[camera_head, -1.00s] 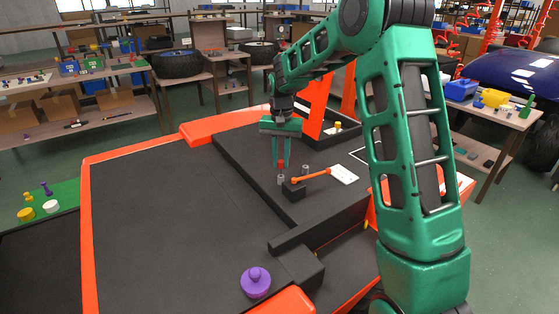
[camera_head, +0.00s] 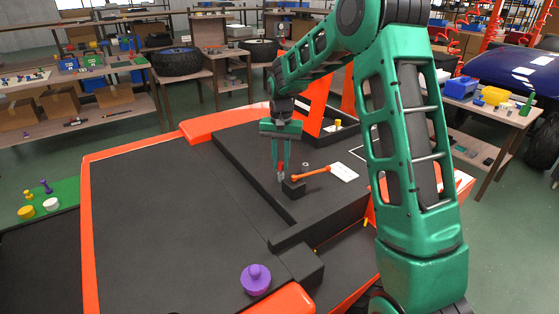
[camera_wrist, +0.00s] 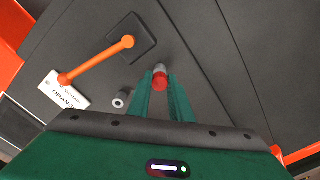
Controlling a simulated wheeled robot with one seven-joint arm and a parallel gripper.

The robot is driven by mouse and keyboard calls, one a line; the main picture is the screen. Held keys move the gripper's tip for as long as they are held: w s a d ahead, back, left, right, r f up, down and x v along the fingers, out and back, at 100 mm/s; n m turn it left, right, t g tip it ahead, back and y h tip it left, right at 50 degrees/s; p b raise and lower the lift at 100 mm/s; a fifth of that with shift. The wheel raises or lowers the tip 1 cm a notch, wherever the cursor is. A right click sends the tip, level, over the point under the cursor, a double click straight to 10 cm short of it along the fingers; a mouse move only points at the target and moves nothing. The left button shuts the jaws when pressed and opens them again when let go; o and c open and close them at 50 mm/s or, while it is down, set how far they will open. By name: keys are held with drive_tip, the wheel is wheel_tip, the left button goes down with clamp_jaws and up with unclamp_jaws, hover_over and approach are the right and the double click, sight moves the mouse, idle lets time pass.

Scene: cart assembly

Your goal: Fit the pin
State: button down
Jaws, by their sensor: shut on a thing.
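A red pin (camera_wrist: 160,82) with a grey lower end is held between the green fingers of my gripper (camera_wrist: 161,88). In the head view, my gripper (camera_head: 281,164) points down over the raised black deck, with the pin's red part (camera_head: 281,167) showing at its tips. The pin is beside a black block (camera_head: 294,188) with an orange lever (camera_head: 311,172). A short grey hollow cylinder (camera_wrist: 122,99) stands apart on the deck, left of the pin in the wrist view. Whether the pin's lower end touches the block or sits in a hole cannot be told.
A white label (camera_head: 343,172) lies by the lever's far end. A purple knobbed piece (camera_head: 255,280) stands at the front of the cart. A green mat (camera_head: 60,197) with yellow, white and purple pieces is at left. The broad black cart top (camera_head: 160,220) is clear.

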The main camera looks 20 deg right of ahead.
drive_tip(key=shift+f, duration=1.05)
drive_tip(key=c, duration=1.5)
unclamp_jaws()
wheel_tip(320, 180, up, 11)
drive_tip(key=shift+w+f, duration=0.1)
drive_tip(key=shift+f, duration=0.05)
